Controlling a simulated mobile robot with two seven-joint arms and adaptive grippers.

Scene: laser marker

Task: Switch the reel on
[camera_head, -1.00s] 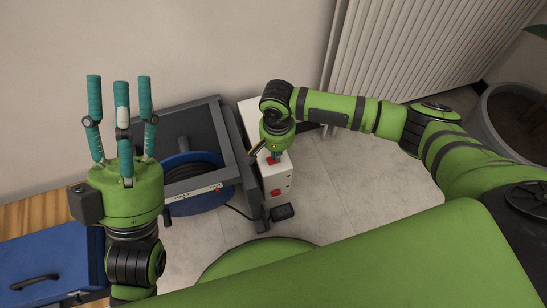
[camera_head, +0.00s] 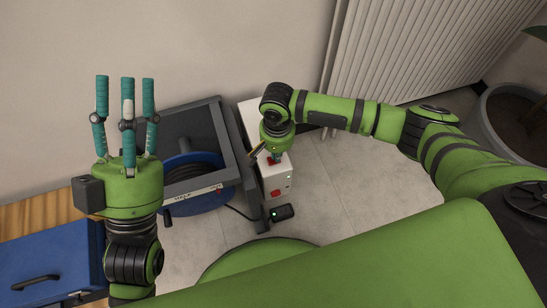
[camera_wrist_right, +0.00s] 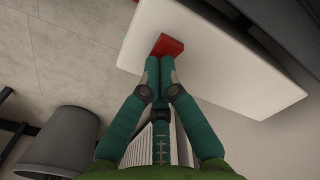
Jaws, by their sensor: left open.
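The reel (camera_head: 197,200) is a blue drum wound with black cable, set in a dark grey frame (camera_head: 225,140). Right of it stands a white box (camera_head: 270,187) with a red switch (camera_head: 272,161) on top and another red button (camera_head: 276,194) on its front. My right gripper (camera_head: 273,155) is over the top switch. In the right wrist view its fingers (camera_wrist_right: 159,65) are closed together, with their tips at the red switch (camera_wrist_right: 167,45), apparently touching it. My left gripper (camera_head: 125,82) is open and empty, fingers up, left of the frame.
A small black box (camera_head: 283,213) with a lit green light sits on the floor by the white box. A blue case (camera_head: 60,258) lies at the lower left. A radiator (camera_head: 400,50) and a grey pot (camera_head: 510,120) stand at the right. The floor between is clear.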

